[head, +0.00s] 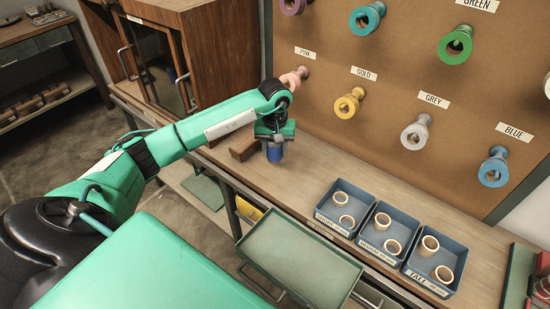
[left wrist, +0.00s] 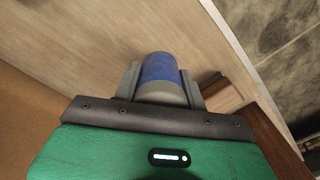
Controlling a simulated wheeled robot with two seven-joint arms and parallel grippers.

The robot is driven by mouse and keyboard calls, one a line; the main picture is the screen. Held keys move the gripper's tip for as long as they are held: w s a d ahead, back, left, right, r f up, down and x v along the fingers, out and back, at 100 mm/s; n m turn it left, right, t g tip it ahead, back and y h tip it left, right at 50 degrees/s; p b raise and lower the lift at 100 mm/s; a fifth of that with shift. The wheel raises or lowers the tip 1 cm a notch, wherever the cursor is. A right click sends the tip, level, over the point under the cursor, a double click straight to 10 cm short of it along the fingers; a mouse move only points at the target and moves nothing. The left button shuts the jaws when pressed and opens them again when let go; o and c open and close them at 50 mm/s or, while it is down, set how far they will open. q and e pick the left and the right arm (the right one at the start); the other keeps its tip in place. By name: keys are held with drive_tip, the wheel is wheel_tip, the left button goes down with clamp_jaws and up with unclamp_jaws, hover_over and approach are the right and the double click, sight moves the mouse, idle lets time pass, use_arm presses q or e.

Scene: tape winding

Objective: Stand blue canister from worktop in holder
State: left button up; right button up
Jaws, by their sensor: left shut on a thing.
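The blue canister (head: 275,154) is at the worktop (head: 325,172), below my left gripper (head: 273,140). In the left wrist view, the blue canister (left wrist: 160,68) sits between the two grey fingers of my left gripper (left wrist: 160,84), which is shut on it. I cannot tell whether its lower end touches the worktop. A brown wooden block (head: 243,149) stands just left of the canister; it also shows in the left wrist view (left wrist: 223,95). I cannot tell whether this block is the holder. My right gripper is out of view.
Three blue-grey trays (head: 381,234) with pale rings stand on the worktop to the right. A pegboard (head: 380,70) with coloured spools rises behind. A wooden cabinet (head: 210,50) stands at the back left. The worktop between canister and trays is clear.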

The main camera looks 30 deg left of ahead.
sight(275, 169)
use_arm(q)
drive_tip(key=shift+f+p, duration=0.35)
drive_tip(key=shift+f, duration=2.2)
drive_tip(key=shift+f, duration=0.1)
drive_tip(key=o, duration=1)
